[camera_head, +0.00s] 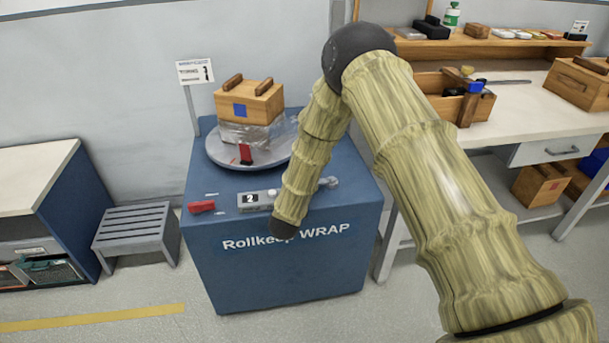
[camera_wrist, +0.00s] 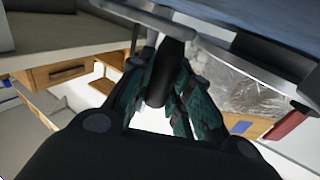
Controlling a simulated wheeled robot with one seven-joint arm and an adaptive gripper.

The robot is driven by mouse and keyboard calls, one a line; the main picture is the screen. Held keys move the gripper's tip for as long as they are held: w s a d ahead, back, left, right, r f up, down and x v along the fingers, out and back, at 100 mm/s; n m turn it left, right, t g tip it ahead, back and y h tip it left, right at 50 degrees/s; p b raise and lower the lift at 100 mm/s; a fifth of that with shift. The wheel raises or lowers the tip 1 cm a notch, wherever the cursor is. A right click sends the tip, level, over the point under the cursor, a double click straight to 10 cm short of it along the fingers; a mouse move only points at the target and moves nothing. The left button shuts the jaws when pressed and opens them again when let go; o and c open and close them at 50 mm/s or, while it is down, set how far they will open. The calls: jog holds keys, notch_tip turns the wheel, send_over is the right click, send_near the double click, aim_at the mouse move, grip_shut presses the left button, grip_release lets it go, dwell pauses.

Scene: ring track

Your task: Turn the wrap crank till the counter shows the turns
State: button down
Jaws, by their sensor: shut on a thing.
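The blue wrap machine (camera_head: 285,270) stands in the middle of the head view. Its counter (camera_head: 250,198) on the top front reads 2. A grey turntable (camera_head: 222,155) on it carries a wooden box (camera_head: 262,104) with clear film around its lower part. A metal end piece of the crank (camera_head: 329,182) shows just right of my arm; the rest is hidden behind it. In the wrist view my gripper (camera_wrist: 168,58) is shut on the dark crank handle (camera_wrist: 156,92), with a finger on each side. My gripper is hidden in the head view.
A red block (camera_head: 201,206) lies left of the counter, and a red piece (camera_head: 245,154) stands on the turntable. A sign post (camera_head: 190,105) rises at the back left. A grey step stool (camera_head: 133,225) is at left, a workbench (camera_head: 535,115) with boxes at right.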

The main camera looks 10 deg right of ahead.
dwell(0.4)
jog(key=c, duration=1.3)
grip_release()
jog(key=shift+s, duration=0.1)
jog(key=v, duration=1.1)
jog(key=shift+s+a, duration=0.2)
jog(key=shift+s, duration=0.15)
